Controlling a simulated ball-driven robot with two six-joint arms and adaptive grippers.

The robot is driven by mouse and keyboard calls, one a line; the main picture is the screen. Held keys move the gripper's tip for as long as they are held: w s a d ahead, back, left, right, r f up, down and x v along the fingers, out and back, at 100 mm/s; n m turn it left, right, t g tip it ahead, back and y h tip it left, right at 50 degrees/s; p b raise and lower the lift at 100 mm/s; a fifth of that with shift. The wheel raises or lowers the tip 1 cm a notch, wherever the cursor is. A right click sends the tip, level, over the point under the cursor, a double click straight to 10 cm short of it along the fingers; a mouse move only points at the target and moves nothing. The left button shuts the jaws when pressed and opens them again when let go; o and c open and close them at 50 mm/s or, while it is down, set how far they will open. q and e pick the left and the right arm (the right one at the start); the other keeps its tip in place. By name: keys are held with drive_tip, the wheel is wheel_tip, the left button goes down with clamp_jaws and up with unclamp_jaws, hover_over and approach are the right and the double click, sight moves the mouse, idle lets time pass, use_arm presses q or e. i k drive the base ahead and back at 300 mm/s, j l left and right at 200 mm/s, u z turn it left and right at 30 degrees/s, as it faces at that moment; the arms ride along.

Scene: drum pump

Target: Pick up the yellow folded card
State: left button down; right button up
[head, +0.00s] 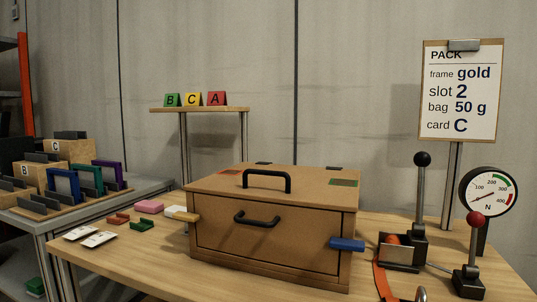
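The yellow folded card (194,99) bears the letter C. It stands upright on a small raised wooden shelf (160,109) at the back, left of the picture's middle. A green folded card (172,100) with the letter B stands to its left, and a red folded card (217,98) with the letter A to its right. Neither of my grippers shows in the head view.
A wooden box (270,235) with black handles stands on the table in front of the shelf. Levers (420,195) and a round gauge (489,193) stand at the right. A side table (110,200) with coloured frames is at the left. A clipboard sign (461,90) stands behind.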

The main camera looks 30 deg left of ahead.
sight(192, 99)
drive_tip(key=u, duration=1.45)
drive_tip(key=i+j+z, duration=0.1)
drive_tip(key=j+z, duration=0.3)
drive_tip(key=j, duration=0.3)
drive_tip(key=j+z, duration=0.35)
drive_tip(key=j, duration=0.35)
